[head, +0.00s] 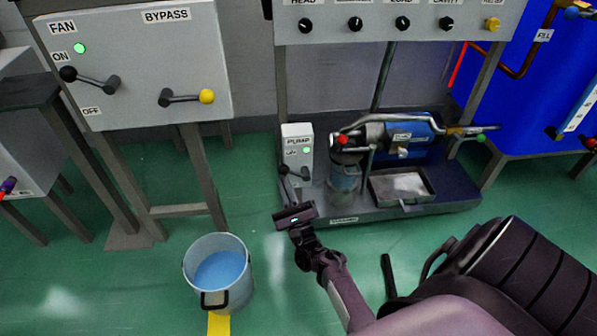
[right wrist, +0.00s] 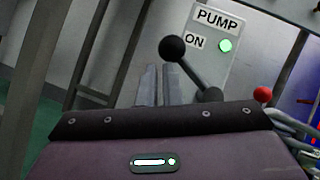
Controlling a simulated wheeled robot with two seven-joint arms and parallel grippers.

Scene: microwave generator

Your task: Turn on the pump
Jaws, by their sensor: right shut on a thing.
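The pump box (head: 298,150) is a light grey panel marked PUMP, with a lit green lamp beside ON. Its dark lever (head: 284,170) has a black ball knob, which also shows in the right wrist view (right wrist: 173,48). The knob points up and left, near the ON label, and the arm runs down to a pivot at the right. My right gripper (head: 289,190) is at the front of the box, its narrow fingers (right wrist: 161,82) shut on the lever just below the knob. The exact contact is hard to see. My left gripper is not in view.
A blue pump unit (head: 410,130) with pipes and a tray (head: 400,187) stands right of the box. A bucket (head: 218,275) stands on the floor at lower left. A fan and bypass panel (head: 140,60) is at upper left. Green floor is open between them.

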